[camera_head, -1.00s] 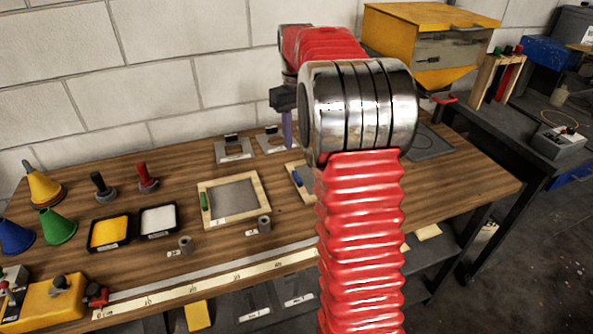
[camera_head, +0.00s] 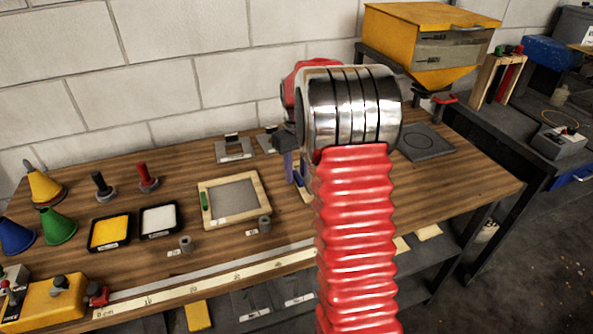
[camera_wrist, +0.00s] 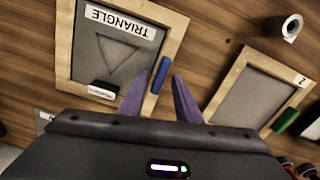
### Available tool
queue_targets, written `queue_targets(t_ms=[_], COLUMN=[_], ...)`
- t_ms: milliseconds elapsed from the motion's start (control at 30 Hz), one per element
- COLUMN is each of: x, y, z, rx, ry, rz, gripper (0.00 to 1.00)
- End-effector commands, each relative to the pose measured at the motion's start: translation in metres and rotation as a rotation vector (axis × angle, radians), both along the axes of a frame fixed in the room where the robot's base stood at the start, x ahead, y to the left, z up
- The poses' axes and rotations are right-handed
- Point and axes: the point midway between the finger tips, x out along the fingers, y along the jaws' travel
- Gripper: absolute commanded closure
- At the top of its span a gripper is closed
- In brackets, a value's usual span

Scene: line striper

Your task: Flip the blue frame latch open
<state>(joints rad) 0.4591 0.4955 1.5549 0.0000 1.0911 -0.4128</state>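The blue latch (camera_wrist: 161,75) lies along one side rail of a wooden frame (camera_wrist: 65,45) in the wrist view. The frame holds a grey screen with a triangle and a TRIANGLE label. My gripper (camera_wrist: 159,88) has its two purple fingers spread apart, with nothing held. The latch shows between and just beyond the fingertips; I cannot tell whether either finger touches it. In the head view my gripper (camera_head: 290,166) hangs low beside the largely hidden wooden frame (camera_head: 306,195), and my red arm covers much of that area.
A second wooden frame with a green latch (camera_wrist: 285,120) lies beside the triangle frame. A small grey roll (camera_wrist: 291,28) lies near them. Pigment trays (camera_head: 110,232), cones and stamps stand further left on the bench. A yellow hopper (camera_head: 425,40) stands at the back right.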

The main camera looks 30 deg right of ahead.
Motion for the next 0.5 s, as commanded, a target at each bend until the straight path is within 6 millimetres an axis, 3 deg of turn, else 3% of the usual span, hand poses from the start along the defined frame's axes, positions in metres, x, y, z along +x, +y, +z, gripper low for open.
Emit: queue_targets(t_ms=[200,500], x=[-0.0001,-0.0001], y=[-0.0003,-0.0003], z=[0.0,0.0003], rx=[0.0,0.0], ry=[0.0,0.0], rz=[0.0,-0.001], gripper=[0.7,0.9])
